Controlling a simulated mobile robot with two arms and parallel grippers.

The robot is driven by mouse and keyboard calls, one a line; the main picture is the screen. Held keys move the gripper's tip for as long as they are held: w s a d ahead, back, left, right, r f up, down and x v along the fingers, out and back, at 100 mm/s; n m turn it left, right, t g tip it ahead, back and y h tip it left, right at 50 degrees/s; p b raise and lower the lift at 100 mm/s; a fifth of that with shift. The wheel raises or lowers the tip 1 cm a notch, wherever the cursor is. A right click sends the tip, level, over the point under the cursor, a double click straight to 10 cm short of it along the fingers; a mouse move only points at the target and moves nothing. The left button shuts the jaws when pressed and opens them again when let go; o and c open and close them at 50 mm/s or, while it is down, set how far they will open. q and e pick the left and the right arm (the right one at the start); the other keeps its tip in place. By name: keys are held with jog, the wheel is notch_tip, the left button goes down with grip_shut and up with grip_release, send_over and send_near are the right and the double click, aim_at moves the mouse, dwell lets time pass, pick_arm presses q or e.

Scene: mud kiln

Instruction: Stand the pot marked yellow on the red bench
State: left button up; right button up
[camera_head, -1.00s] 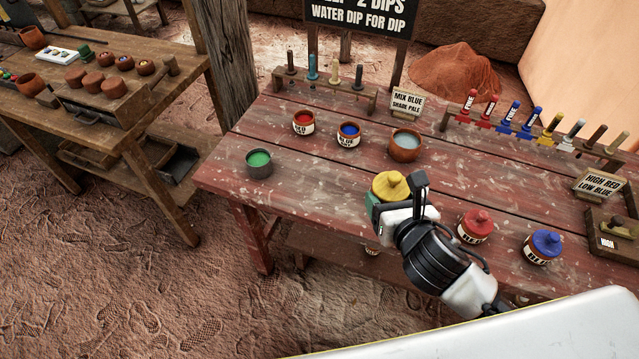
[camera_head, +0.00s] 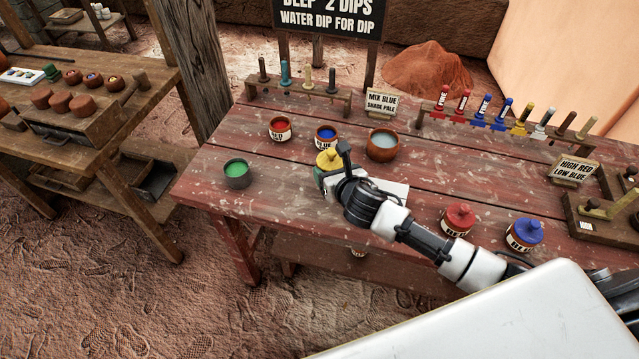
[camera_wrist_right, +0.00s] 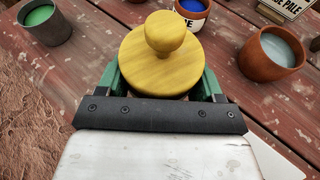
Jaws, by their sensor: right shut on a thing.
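The pot with the yellow lid (camera_head: 328,158) is over the red bench (camera_head: 270,215), partly hidden by my right gripper. My right gripper (camera_head: 325,174) comes in from the right and is shut on the pot. In the right wrist view the round yellow lid with its knob (camera_wrist_right: 160,55) sits between the green fingers of my right gripper (camera_wrist_right: 160,88). The lid looks upright; the pot's body is hidden below it. I cannot tell whether its base touches the bench. My left gripper is not in view.
Near the pot are a green-filled cup (camera_head: 237,174), a red pot (camera_head: 280,129), a blue pot (camera_head: 326,137) and a water bowl (camera_head: 382,145). Red-lidded (camera_head: 458,219) and blue-lidded (camera_head: 524,234) pots stand at the right front. Bare bench lies left of the gripper.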

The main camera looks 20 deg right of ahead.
jog(key=w+a+f, duration=0.1)
jog(key=a+f, duration=0.1)
jog(key=shift+w+a, duration=0.35)
jog(key=shift+w, duration=0.05)
jog(key=shift+f+b, duration=0.35)
jog(key=shift+f, duration=1.6)
jog(key=o, duration=1.1)
jog(key=shift+f, duration=0.1)
jog(key=shift+s, duration=0.15)
jog(key=v, duration=1.2)
jog(key=shift+p, duration=0.3)
